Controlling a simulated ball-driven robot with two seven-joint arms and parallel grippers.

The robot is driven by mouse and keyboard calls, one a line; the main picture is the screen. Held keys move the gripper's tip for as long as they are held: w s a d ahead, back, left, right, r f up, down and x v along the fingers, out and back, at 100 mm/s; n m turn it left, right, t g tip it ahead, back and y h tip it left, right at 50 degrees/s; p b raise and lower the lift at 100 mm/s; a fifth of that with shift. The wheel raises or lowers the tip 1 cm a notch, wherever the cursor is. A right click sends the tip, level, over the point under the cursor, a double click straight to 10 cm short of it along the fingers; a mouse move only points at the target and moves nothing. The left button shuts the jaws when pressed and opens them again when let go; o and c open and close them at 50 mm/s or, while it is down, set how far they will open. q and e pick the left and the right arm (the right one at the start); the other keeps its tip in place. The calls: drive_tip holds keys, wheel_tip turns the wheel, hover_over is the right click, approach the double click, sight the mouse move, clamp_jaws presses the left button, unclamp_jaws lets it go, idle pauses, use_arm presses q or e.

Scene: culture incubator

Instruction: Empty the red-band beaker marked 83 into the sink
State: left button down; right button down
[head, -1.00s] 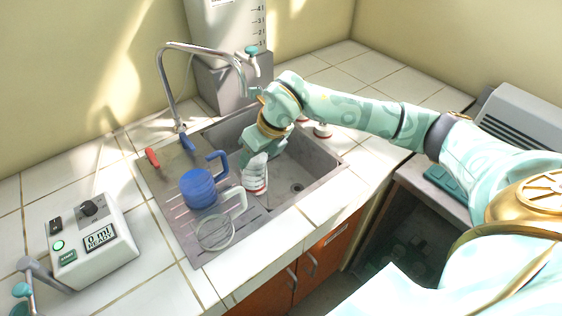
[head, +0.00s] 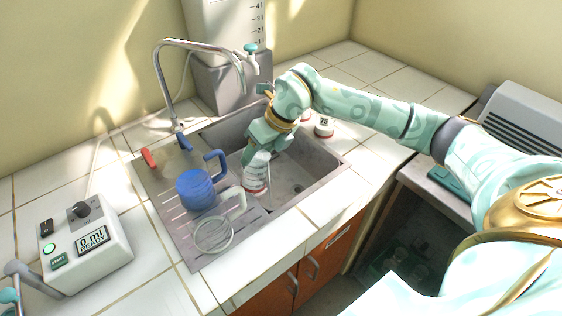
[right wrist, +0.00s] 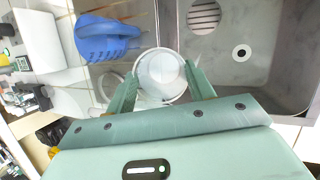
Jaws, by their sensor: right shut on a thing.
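My right gripper (head: 259,160) is shut on a white-and-clear beaker (head: 255,181) with a red band low on its side. The beaker is over the left part of the sink basin (head: 318,163), looks slightly tilted, and is left of the drain (head: 299,188). Its number cannot be read. In the right wrist view the beaker (right wrist: 162,74) is between the fingers, its round outline facing the camera. Whether it holds liquid I cannot tell. The drain also shows there (right wrist: 241,53), to the right. My left gripper is not in view.
A blue jug (head: 196,190) and a clear jug (head: 214,236) stand on the drainboard, close left of the held beaker. The tap (head: 165,85) arches behind. A red-banded beaker marked 75 (head: 324,127) stands behind the sink. A control box (head: 83,243) is at left.

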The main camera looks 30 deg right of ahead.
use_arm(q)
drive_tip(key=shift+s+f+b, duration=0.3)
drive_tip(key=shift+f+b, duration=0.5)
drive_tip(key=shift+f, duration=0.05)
use_arm(e)
drive_tip(key=shift+w+d+f+y, duration=0.15)
drive_tip(key=shift+d+f+y, duration=0.1)
drive_tip(key=shift+d+y, duration=0.2)
